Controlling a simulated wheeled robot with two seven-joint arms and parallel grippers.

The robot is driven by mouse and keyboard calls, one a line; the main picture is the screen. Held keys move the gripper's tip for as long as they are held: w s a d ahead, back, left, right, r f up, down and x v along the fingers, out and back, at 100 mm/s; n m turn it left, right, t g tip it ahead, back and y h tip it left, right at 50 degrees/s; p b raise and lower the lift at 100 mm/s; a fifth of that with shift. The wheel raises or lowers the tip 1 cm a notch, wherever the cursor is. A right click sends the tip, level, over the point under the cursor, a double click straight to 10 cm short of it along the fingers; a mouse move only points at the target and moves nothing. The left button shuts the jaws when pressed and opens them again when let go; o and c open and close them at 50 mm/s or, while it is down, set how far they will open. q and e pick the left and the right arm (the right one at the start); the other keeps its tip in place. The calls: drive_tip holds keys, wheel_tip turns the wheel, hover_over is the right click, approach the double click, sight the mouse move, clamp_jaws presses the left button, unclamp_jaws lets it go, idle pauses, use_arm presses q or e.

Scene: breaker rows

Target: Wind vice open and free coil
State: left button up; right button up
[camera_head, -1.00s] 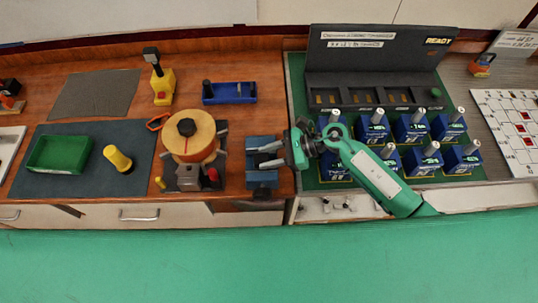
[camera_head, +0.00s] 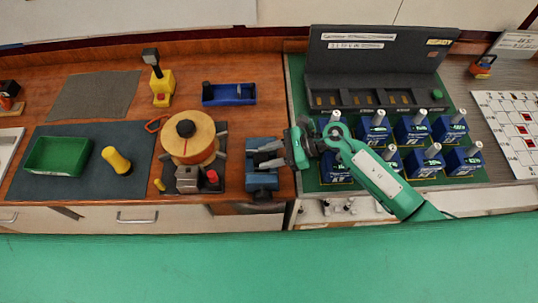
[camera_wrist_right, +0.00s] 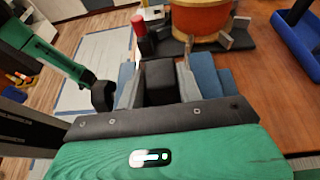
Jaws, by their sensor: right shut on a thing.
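The blue vice (camera_head: 262,179) stands at the front edge of the wooden bench, and its blue jaws also show in the wrist view (camera_wrist_right: 207,77). My right gripper (camera_head: 268,156) reaches over it from the right, with its grey fingers above the jaws. In the wrist view, a dark block (camera_wrist_right: 160,78) sits between the fingers and the gripper is shut on it. I cannot tell for sure that it is the coil. A black knob (camera_head: 262,194) shows at the vice's near end. My left gripper is not in view.
A round wooden spool (camera_head: 188,137) on a dark base stands left of the vice, with a red-topped post (camera_head: 212,177) close by. A blue tray (camera_head: 229,94) lies behind. Several blue breakers (camera_head: 416,130) stand in rows to the right, beside my forearm. A green tray (camera_head: 58,155) is far left.

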drive_tip(key=o, duration=1.2)
drive_tip(key=shift+d, duration=0.1)
drive_tip(key=shift+d+b, duration=0.3)
drive_tip(key=b+v, duration=0.5)
drive_tip(key=v, duration=0.8)
drive_tip(key=shift+b, duration=0.4)
drive_tip(key=shift+r, duration=0.1)
